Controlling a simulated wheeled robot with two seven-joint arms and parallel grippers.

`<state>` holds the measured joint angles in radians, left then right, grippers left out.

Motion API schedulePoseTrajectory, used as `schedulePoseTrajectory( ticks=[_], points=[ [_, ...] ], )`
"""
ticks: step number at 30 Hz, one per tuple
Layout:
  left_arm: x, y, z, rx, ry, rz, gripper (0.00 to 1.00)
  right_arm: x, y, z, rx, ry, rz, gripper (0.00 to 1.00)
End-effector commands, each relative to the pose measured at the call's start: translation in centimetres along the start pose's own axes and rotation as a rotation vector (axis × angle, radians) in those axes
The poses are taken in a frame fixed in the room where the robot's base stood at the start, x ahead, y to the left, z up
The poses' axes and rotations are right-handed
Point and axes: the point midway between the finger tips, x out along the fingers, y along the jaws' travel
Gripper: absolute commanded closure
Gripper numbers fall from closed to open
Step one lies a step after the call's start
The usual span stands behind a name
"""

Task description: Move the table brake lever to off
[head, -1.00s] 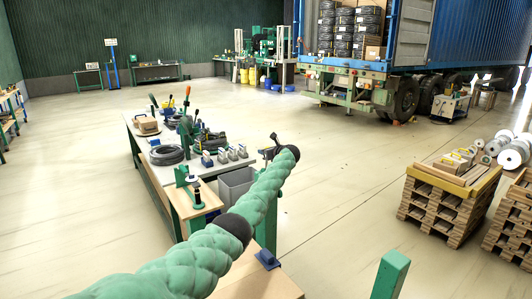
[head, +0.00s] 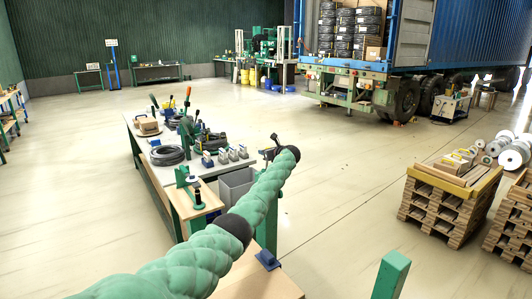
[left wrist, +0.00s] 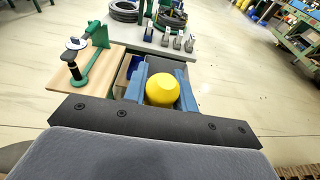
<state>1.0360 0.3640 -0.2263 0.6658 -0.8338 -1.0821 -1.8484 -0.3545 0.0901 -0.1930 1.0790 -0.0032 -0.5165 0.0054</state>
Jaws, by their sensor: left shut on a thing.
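My left gripper (left wrist: 160,92) is shut around a yellow ball-shaped knob (left wrist: 162,90), with one blue finger on each side of it. The knob looks like the top of the brake lever; its shaft and any off marking are hidden. My right gripper is not in view.
The bench carries a black hose coil (head: 167,155), several small grey-and-blue blocks and tools. A grey bin (head: 236,184) hangs by its near end. A wooden shelf (left wrist: 75,75) with a green stand lies close by.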

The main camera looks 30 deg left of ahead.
Motion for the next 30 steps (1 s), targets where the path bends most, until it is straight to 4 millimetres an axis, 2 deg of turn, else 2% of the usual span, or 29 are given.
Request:
schedulePoseTrajectory(
  ticks=[1, 10, 11, 14, 24, 30],
  points=[
    [0.3, 0.3, -0.8, 0.006, 0.006, 0.005, 1.00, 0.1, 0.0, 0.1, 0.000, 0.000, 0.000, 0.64],
    [0.3, 0.3, -0.9, 0.006, 0.007, 0.006, 1.00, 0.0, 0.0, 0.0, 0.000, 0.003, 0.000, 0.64],
    [0.3, 0.3, -0.9, 0.006, 0.007, 0.006, 0.71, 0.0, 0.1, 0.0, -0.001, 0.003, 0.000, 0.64],
    [0.3, 0.3, -0.8, 0.006, 0.006, 0.005, 0.52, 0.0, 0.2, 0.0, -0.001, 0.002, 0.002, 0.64],
    [-0.1, 0.1, -0.4, 0.002, 0.002, 0.002, 0.52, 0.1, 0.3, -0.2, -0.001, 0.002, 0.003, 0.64],
    [-1.5, 0.0, -0.5, 0.001, 0.001, 0.001, 0.52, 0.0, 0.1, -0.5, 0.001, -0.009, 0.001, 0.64]
  ],
)
